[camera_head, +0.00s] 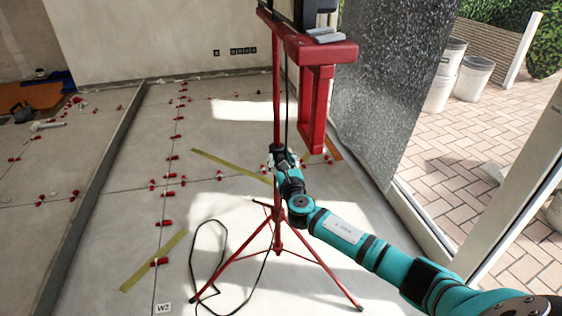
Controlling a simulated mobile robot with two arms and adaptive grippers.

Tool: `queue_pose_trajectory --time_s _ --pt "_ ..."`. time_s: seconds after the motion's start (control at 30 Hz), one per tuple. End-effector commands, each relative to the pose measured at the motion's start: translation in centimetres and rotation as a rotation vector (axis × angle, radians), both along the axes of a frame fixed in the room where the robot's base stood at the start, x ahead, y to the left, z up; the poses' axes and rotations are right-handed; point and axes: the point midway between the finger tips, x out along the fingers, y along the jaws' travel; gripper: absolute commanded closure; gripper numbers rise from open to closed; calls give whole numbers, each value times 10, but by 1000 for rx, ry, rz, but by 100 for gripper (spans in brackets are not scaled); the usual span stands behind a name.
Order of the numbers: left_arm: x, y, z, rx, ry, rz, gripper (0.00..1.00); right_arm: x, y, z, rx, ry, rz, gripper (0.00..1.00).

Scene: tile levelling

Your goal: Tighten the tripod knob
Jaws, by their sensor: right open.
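A red tripod (276,100) stands upright on the floor with its legs spread. A red bracket-like head with a dark device on it sits at its top. My right arm comes in from the lower right. My right gripper (278,156) is open at the tripod's pole, about mid-height, and overlaps it in the picture. I cannot tell whether the fingers touch the pole or the knob. The knob is not clearly visible; the gripper may hide it. My left gripper is not in view.
Red levelling clips (168,222) dot the tile joints. A black cable (194,262) loops on the floor beside the tripod. Yellow strips (153,262) lie on the tiles. A dark speckled panel (385,85) stands close on the right. White buckets (473,78) are outside.

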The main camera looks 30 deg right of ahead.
Motion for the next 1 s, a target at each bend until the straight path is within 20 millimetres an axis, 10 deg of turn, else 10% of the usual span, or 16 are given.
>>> queue_pose_trajectory --time_s 0.3,0.6,1.0 --pt "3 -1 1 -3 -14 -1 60 2 0 0 1 0 1 61" --pt "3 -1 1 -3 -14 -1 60 1 0 0 1 0 1 100" --pt "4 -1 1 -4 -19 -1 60 1 0 0 25 -7 1 100"
